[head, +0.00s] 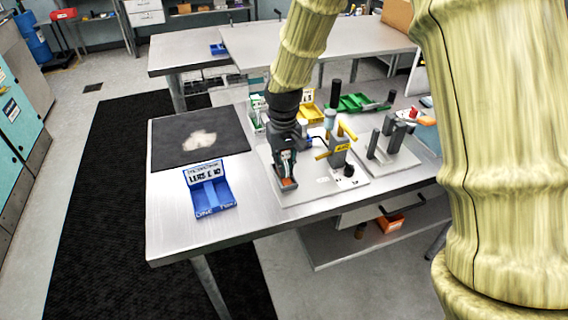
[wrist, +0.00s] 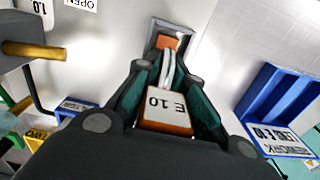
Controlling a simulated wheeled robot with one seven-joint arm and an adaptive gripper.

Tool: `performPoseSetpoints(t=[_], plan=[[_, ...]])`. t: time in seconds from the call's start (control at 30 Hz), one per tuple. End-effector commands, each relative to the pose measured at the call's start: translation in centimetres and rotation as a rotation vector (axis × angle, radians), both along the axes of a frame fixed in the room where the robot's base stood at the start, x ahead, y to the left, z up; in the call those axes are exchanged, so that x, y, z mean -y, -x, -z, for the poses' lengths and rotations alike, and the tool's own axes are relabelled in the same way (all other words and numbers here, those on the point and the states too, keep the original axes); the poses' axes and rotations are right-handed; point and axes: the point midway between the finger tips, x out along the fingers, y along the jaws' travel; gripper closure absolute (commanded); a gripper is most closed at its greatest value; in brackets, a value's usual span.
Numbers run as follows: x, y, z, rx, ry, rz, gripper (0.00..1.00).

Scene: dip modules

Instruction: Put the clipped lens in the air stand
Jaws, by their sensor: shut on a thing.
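My gripper (wrist: 168,82) is shut on an orange-and-white clip (wrist: 165,112) marked "E 10", with pale metal prongs running forward between my fingers. The prongs reach towards a grey holder (wrist: 160,27) with an orange patch inside; I cannot tell whether they touch it. The lens itself cannot be made out. In the head view my gripper (head: 287,160) points down over the left part of a pale base plate (head: 322,190). A grey post with yellow handles (head: 340,146) stands on this plate, which appears to be the air stand.
A blue rework tray (head: 211,196) stands left of the plate, with a dark mat (head: 185,138) behind it. A second fixture with grey posts (head: 388,152) stands to the right. Yellow (head: 308,112) and green (head: 352,102) trays lie behind. The table's front left is clear.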

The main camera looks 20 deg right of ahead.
Motion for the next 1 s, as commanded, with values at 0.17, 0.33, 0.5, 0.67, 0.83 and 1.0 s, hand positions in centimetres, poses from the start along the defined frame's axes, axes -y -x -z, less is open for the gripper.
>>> performPoseSetpoints(t=[0.17,0.33,0.5,0.67,0.83,1.0], plan=[[0.0,0.0,0.3,0.0,0.0,0.0,0.81],[0.0,0.0,0.3,0.0,0.0,0.0,0.66],[0.0,0.0,0.2,0.0,0.0,0.0,0.66],[0.0,0.0,-0.2,0.001,0.0,0.0,0.66],[0.0,-0.1,-1.8,0.003,0.0,0.001,0.66],[0.0,-0.1,-4.4,0.004,0.0,0.001,0.66]])
